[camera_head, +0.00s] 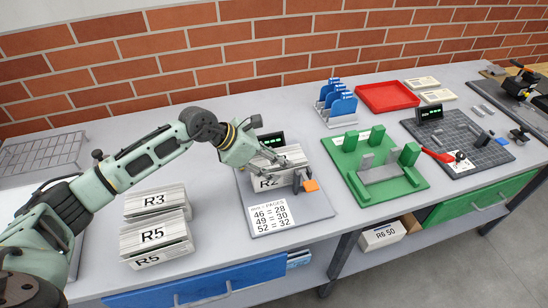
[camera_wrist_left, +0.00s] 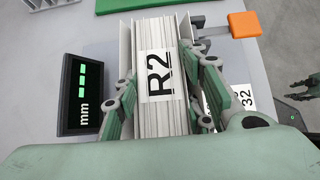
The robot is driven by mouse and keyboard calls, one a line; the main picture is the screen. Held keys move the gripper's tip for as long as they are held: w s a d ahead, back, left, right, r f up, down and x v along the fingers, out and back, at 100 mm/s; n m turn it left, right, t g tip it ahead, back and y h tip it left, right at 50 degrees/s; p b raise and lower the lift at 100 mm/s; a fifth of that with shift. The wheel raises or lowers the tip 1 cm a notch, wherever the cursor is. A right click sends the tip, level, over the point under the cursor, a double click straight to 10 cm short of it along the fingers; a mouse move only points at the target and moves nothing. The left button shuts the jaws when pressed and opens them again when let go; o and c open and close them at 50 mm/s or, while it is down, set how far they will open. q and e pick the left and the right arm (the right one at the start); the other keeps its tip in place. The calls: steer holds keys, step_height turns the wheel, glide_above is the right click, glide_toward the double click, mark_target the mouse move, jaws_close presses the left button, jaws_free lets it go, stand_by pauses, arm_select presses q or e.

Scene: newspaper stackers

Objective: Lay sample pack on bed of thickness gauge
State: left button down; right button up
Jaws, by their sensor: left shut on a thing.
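The sample pack (camera_head: 268,184), a stack of folded paper with a white R2 label, sits at the thickness gauge. The R2 label (camera_wrist_left: 160,75) shows large in the left wrist view. My left gripper (camera_head: 272,163) comes from above with its fingers on both sides of the pack, shut on it. The gauge (camera_head: 290,212) has a grey base, an orange knob (camera_head: 311,185) and a dark display with green marks (camera_wrist_left: 82,95). The pack lies between upright plates of the gauge; whether it touches the bed is hidden. My right gripper is not clearly seen in the head view; a dark gripper part (camera_wrist_left: 300,90) shows at the wrist view's right edge.
Packs labelled R3 (camera_head: 155,202) and R5 (camera_head: 153,235) stand at the left. A page card (camera_head: 271,217) lies on the gauge base. A green fixture (camera_head: 382,188), blue rack (camera_head: 338,106) and red tray (camera_head: 388,97) stand to the right.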

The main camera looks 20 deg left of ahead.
arm_select(q)
steer(key=shift+r, duration=0.1)
steer(key=c, duration=1.1)
jaws_free()
steer(key=shift+s+a+r, duration=0.1)
steer(key=shift+a, duration=0.05)
steer(key=b+v, duration=0.3)
steer(key=v, duration=0.8)
steer(key=shift+s+r, duration=0.2)
steer(key=shift+a, duration=0.15)
